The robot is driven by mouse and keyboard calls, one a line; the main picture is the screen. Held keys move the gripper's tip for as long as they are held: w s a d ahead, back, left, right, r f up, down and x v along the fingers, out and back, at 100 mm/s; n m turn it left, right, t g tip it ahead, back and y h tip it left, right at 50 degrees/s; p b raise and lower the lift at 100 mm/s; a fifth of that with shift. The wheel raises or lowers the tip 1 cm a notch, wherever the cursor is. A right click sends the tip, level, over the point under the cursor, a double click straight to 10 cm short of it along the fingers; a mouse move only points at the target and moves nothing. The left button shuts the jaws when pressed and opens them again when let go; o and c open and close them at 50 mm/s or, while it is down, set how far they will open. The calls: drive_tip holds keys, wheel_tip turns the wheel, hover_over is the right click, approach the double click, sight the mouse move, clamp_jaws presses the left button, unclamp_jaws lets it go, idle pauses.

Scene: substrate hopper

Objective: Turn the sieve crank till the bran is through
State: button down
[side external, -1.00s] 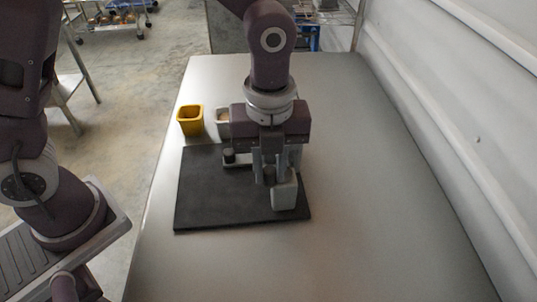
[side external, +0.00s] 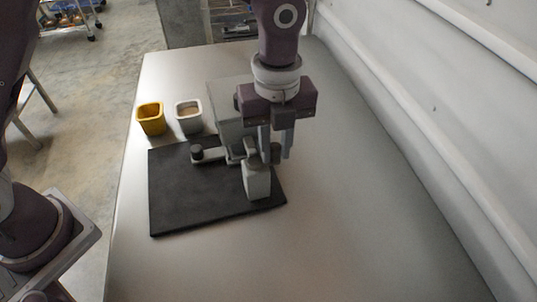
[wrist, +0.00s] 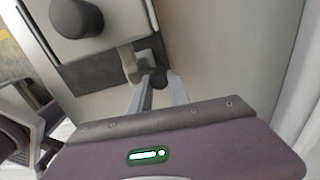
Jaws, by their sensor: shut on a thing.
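The sieve crank shows in the side view as a grey arm (side external: 252,150) beside a pale upright block (side external: 257,183) at the mat's right side. My gripper (side external: 274,155) is over the crank's outer end, pointing down. In the wrist view its two fingers (wrist: 159,88) close around a dark crank knob (wrist: 158,77), at the end of a grey link (wrist: 130,62). The grey hopper body (side external: 226,103) stands behind, partly hidden by my gripper. A white cup (side external: 188,117) holds tan material that looks like bran. The sieve's inside is hidden.
A yellow cup (side external: 151,118) stands left of the white cup. A black mat (side external: 190,205) lies under the mechanism. A short arm with a black knob (side external: 197,152) sticks out at the left. The table is clear to the right and in front; a wall runs along the right.

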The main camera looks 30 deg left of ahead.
sight(246, 132)
drive_tip(key=a, duration=0.6)
drive_tip(key=shift+w+a, duration=0.1)
drive_tip(key=shift+a, duration=0.2)
drive_tip(key=s, duration=0.5)
drive_tip(key=shift+d+f, duration=0.15)
drive_tip(key=shift+d, duration=0.05)
drive_tip(key=c, duration=1.3)
unclamp_jaws()
drive_tip(key=shift+c, duration=0.2)
